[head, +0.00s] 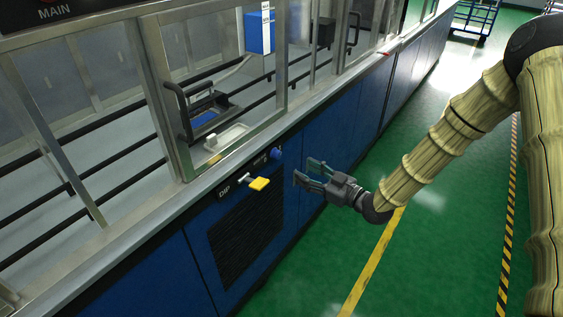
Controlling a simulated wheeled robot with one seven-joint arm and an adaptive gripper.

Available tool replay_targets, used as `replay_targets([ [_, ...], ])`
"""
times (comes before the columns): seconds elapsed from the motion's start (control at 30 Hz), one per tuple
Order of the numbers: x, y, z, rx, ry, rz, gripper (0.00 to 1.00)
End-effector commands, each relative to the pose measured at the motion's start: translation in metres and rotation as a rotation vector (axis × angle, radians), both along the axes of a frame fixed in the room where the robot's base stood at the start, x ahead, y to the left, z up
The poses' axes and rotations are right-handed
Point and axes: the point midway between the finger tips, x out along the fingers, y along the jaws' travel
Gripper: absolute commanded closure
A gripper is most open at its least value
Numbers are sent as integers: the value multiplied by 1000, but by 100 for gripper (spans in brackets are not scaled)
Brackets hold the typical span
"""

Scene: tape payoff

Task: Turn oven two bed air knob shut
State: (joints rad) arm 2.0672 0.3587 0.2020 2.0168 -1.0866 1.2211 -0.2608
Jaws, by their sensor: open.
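A round blue knob (276,154) sits on the blue front panel just below the metal ledge. The label by the blue knob is too small to read surely, and I see no label naming oven two or bed air. My gripper (305,171) is open and empty. Its two fingers point left toward the panel, a little right of the blue knob and apart from it.
A dark louvred grille (246,240) lies below the lever. Above the ledge, a framed glass door (215,85) has a black handle (181,112). A white tray (225,138) lies behind it. The green floor (330,255) right of the machine is clear, with a yellow line.

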Motion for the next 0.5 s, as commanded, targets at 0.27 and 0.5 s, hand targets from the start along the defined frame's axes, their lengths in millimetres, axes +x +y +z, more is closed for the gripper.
replay_targets([
  [0.27, 16, 17, 8, 5, -28, 12, 52],
  [0.5, 40, 48, 8, 6, -25, 12, 52],
])
